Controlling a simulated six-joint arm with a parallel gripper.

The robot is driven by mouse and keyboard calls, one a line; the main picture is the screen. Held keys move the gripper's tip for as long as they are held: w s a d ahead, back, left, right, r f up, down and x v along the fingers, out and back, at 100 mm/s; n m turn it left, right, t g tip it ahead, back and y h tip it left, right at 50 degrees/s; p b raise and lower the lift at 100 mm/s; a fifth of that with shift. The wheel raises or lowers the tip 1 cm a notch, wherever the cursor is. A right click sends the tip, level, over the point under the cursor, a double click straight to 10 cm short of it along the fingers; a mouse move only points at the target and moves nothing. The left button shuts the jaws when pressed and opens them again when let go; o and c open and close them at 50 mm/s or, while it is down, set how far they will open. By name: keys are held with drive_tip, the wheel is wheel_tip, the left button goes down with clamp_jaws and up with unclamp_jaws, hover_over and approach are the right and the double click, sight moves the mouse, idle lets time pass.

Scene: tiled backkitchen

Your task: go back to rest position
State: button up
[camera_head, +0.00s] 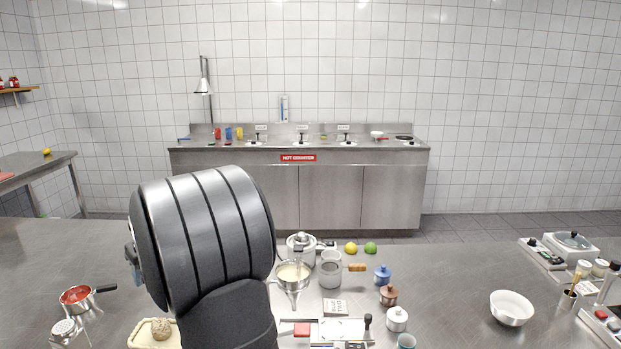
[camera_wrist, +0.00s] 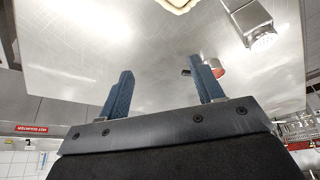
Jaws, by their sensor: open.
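My gripper (camera_wrist: 161,72) shows in the wrist view with its two blue fingers spread wide apart and nothing between them. It is above the steel counter (camera_wrist: 90,60), touching nothing that I can see. In the head view my large dark arm link fills the left middle. The gripper is mostly hidden behind it there, and only a small bluish part shows at its left edge. A saucepan of red sauce (camera_head: 77,295) stands at the left; it also shows behind the right finger in the wrist view (camera_wrist: 217,70).
A white bowl (camera_head: 511,308) stands farther right. The counter's left back is clear.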

drive_tip(key=s+a+f+n, duration=0.2)
drive_tip(key=a, duration=1.1)
drive_tip(key=s+a+f+n+g, duration=0.1)
drive_tip(key=a+f+n, duration=0.1)
drive_tip(key=a, duration=1.2)
drive_tip(key=shift+s+a+f+n+g+y, duration=0.3)
drive_tip(key=shift+s+f+y, duration=0.1)
drive_tip(key=shift+f, duration=0.25)
